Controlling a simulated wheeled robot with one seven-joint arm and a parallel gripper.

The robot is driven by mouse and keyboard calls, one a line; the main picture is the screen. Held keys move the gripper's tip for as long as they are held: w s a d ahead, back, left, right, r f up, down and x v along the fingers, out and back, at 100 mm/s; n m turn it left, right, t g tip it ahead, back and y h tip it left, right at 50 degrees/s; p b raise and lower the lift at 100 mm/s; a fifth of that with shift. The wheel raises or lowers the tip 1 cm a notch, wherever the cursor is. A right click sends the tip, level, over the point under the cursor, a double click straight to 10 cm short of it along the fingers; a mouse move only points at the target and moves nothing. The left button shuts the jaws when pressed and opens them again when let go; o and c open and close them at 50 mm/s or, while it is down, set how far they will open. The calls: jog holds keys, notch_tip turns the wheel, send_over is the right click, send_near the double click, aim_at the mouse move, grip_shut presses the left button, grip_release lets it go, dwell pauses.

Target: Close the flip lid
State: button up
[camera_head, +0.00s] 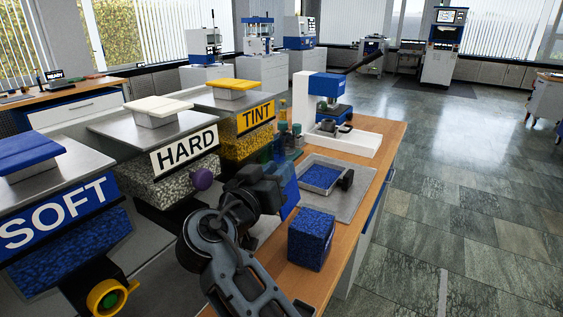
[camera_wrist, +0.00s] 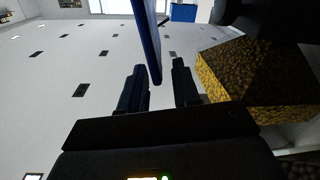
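A flat blue panel (camera_head: 290,192), which looks like the raised flip lid, stands steeply just right of my gripper (camera_head: 268,188) in the head view. Its lower edge comes close to a blue speckled box (camera_head: 311,238); whether they are joined is unclear. In the wrist view a thin blue panel (camera_wrist: 150,40) is seen nearly edge-on, reaching down from the top between the fingertips of my gripper (camera_wrist: 160,85). The fingers are apart, with a visible gap on both sides of the panel. Contact cannot be told.
Hoppers labelled SOFT (camera_head: 55,215), HARD (camera_head: 186,150) and TINT (camera_head: 257,116) stand left; yellow granules (camera_wrist: 240,70) show right in the wrist view. A grey tray (camera_head: 322,178) and a blue-and-white press (camera_head: 330,88) stand on the wooden bench (camera_head: 390,135). The floor right is open.

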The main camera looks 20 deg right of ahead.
jog(key=shift+x, duration=1.2)
grip_shut()
dwell(0.6)
